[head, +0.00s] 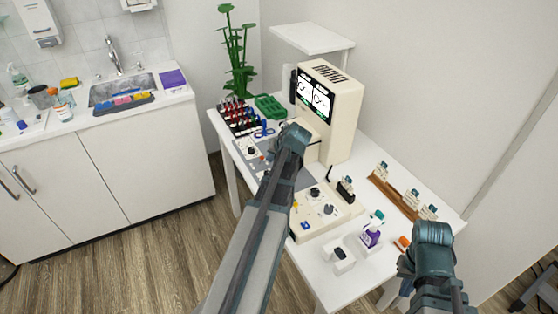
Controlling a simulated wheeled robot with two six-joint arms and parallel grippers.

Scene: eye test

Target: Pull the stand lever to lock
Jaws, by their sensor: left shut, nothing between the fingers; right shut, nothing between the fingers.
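A cream machine (347,115) with a lit two-part screen (314,97) stands on the white table. A cream control panel (345,212) with dark knobs lies in front of it. A thin dark lever (329,173) sticks up near the panel's back edge; I cannot tell if it is the stand lever or whether it is locked. My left gripper (293,138) is shut and empty, over the table in front of the machine, and its arm hides part of the panel. My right gripper (432,236) is shut and empty at the table's right front edge.
A purple-labelled bottle (370,236) and a small white box (343,258) stand near the front. A wooden rack (393,197) with small items lies along the back right. Dark-red tubes (236,117), a green tray (270,106) and a plant (238,60) crowd the far left. A sink counter stands left.

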